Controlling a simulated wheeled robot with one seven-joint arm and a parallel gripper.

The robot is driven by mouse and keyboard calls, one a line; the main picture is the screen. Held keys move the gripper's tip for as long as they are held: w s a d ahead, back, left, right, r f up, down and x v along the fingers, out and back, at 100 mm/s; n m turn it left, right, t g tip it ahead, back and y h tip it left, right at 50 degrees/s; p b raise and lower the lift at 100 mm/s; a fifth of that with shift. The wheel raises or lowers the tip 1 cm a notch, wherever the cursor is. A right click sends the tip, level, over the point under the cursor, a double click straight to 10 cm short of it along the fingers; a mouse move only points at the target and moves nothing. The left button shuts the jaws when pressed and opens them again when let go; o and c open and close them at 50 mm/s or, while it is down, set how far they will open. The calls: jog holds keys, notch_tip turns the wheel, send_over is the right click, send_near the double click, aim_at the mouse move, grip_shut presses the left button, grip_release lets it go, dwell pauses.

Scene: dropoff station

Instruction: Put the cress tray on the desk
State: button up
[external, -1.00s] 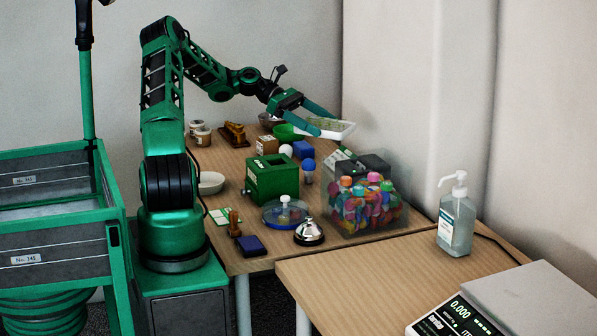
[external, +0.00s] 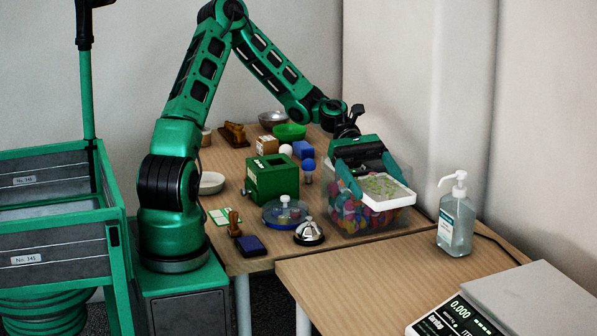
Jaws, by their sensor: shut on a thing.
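The cress tray is a shallow white tray (external: 402,199) with green cress inside. The desk (external: 350,268) has a light wood top. It shows at two places: a long part at the back carrying many objects, and a nearer part at the front right. I cannot tell which of the two the task calls the desk.
The clear box (external: 350,222) of colourful pieces stands below the tray. A sanitizer bottle (external: 457,225) and a scale (external: 535,300) stand on the front part. A bell (external: 309,234), a glass-lidded dish (external: 286,212) and a green box (external: 272,180) are left. Bare wood lies front middle.

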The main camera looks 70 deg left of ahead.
jog(key=s+d+f, duration=0.7)
jog(key=d, duration=0.1)
send_over(362, 278)
notch_tip(362, 278, down, 5)
jog(key=shift+f, duration=2.45)
jog(key=o, duration=1)
jog(key=shift+f, duration=0.1)
